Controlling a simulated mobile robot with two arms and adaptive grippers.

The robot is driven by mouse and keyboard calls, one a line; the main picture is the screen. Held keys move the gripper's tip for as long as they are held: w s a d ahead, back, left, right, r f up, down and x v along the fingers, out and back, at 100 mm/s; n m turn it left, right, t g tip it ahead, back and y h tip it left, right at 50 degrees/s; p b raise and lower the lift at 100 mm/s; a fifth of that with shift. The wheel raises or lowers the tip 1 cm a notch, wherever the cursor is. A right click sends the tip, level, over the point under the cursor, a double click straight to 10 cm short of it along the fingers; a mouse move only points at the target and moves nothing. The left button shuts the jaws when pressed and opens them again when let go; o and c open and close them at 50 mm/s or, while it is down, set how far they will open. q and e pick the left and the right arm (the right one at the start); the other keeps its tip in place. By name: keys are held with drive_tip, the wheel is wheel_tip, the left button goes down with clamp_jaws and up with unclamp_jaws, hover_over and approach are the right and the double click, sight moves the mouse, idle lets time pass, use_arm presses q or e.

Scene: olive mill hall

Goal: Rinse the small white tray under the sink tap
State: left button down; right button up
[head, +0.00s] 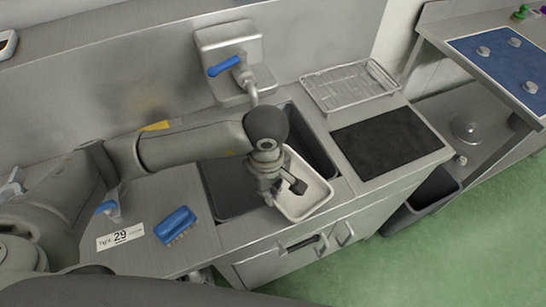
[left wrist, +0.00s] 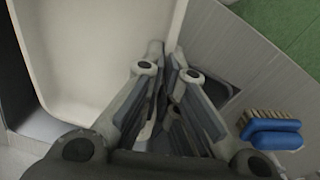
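The small white tray (head: 312,198) is at the sink (head: 318,142), over the right part of the basin and its front edge. My left gripper (head: 284,186) is at the tray's left side; in the left wrist view its fingertips (left wrist: 169,56) are close together with the tray's rim between them. The tray's pale inside (left wrist: 95,45) looks empty there. The tap (head: 246,78), with a blue lever (head: 225,66), is on the wall behind the sink. My wrist hides the spout's end, and no water shows. My right gripper is out of view.
A blue brush (head: 176,224) and a label marked 29 (head: 120,236) lie on the counter left of the sink. A wire rack (head: 348,86) and black mat (head: 387,143) are on the right. A dark bin (head: 434,187) stands beyond the counter.

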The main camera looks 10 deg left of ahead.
use_arm(q)
drive_tip(key=shift+r, duration=0.1)
drive_tip(key=s+d+r+p, duration=0.1)
drive_tip(key=s+d+r, duration=0.1)
drive_tip(key=s+r, duration=0.2)
drive_tip(key=shift+s+d, duration=0.2)
drive_tip(key=shift+s, duration=0.05)
idle(0.4)
drive_tip(key=shift+f, duration=0.1)
